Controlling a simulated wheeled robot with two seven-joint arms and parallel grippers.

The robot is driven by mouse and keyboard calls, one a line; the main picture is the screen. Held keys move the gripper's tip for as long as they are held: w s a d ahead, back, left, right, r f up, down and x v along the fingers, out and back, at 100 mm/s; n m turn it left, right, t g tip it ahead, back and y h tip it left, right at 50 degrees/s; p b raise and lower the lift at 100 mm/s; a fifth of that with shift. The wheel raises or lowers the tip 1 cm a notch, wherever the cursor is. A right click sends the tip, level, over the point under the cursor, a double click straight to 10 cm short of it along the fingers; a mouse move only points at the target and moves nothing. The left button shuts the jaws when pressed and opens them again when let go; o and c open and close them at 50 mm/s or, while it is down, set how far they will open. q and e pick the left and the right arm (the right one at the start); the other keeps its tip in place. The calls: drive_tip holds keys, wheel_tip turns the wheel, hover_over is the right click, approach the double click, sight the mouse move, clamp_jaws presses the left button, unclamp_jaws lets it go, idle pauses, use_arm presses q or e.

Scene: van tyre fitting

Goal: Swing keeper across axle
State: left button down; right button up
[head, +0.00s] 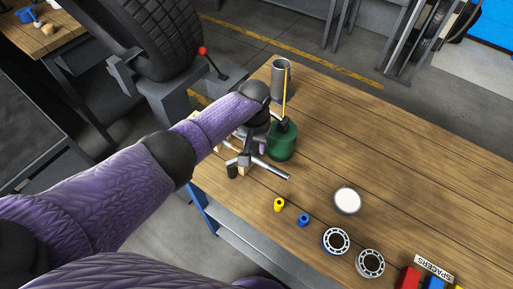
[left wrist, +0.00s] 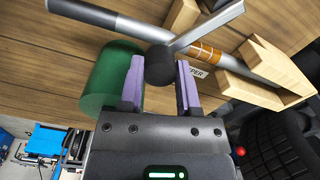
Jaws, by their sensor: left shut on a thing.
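My left gripper (head: 258,145) is over the left part of the wooden table. In the left wrist view its two purple fingers (left wrist: 181,82) are shut on a black round knob (left wrist: 160,65). A flat grey lever (left wrist: 205,25), which looks like the keeper, runs from the knob toward the upper right. A grey metal bar (left wrist: 115,22), likely the axle, passes behind the lever and has an orange banded section (left wrist: 205,52). The bar rests by pale wooden blocks (left wrist: 255,65). A partly covered label (left wrist: 195,72) ends in "PER". The bar also shows in the head view (head: 273,170).
A green can (head: 282,142) stands close beside the gripper, with a grey metal cup (head: 281,78) behind it. Yellow (head: 279,204) and blue (head: 303,219) small pieces, a white disc (head: 347,200), bearing rings (head: 336,241) and a spacers sign (head: 434,270) lie to the right.

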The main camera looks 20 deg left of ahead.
use_arm(q)
drive_tip(key=shift+w+a+n, duration=0.5)
drive_tip(key=shift+a+n, duration=0.05)
drive_tip(key=shift+n, duration=0.65)
drive_tip(key=shift+w+a+n, duration=0.45)
drive_tip(key=shift+a+n, duration=0.1)
drive_tip(key=shift+n, duration=0.65)
drive_tip(key=shift+r, duration=0.1)
drive_tip(key=shift+c, duration=1.5)
unclamp_jaws()
wheel_tip(320, 180, up, 10)
drive_tip(key=p, duration=0.5)
drive_tip(key=shift+a, duration=0.1)
